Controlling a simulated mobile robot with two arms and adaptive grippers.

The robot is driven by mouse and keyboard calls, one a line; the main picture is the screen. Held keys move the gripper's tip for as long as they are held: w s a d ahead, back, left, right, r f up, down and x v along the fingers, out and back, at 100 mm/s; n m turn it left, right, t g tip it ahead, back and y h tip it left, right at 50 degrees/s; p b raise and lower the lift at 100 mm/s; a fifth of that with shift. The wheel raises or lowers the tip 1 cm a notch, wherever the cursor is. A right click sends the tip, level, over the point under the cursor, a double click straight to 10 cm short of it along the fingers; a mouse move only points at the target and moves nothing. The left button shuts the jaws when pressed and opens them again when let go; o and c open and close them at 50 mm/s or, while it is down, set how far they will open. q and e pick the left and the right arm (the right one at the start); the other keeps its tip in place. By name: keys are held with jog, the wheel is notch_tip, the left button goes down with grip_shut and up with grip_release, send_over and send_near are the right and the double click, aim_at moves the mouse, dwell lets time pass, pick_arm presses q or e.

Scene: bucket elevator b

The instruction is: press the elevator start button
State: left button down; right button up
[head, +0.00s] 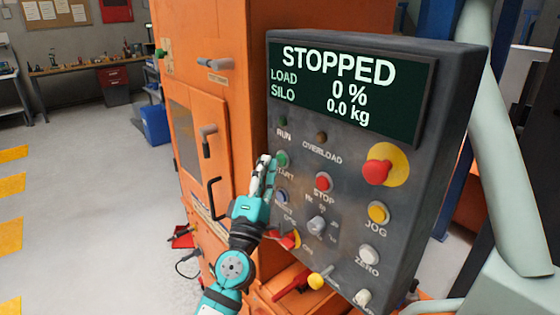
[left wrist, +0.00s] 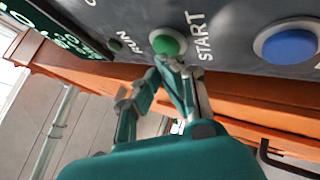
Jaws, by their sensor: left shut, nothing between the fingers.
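The green start button (head: 282,159) sits on the dark control panel (head: 400,140), with its label partly covered by my gripper in the head view. My left gripper (head: 266,162) is shut and empty, its fingertips just left of the button in the head view. In the left wrist view the start button (left wrist: 167,42) shows its green cap in a grey ring beside the word START. My left gripper (left wrist: 168,62) has its fingertips right below the cap there; I cannot tell whether they touch it. The screen (head: 350,90) reads STOPPED, 0 % and 0.0 kg. My right gripper is out of view.
A red stop button (head: 323,182), a red emergency button (head: 377,171) on yellow and a yellow jog button (head: 378,212) are nearby. A blue button (head: 281,197) sits below start. The orange cabinet (head: 230,80) with handles stands left of the panel.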

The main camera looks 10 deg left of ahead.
pick_arm(q)
jog(key=shift+w+d, duration=0.25)
jog(key=shift+w, duration=0.05)
dwell(0.7)
jog(key=shift+s, duration=0.1)
jog(key=shift+s+a, duration=0.5)
jog(key=shift+s, duration=0.1)
jog(key=s+a, duration=0.1)
jog(key=s, duration=0.1)
jog(key=s+a+p, duration=0.1)
jog(key=s+a, duration=0.1)
dwell(0.6)
dwell(0.5)
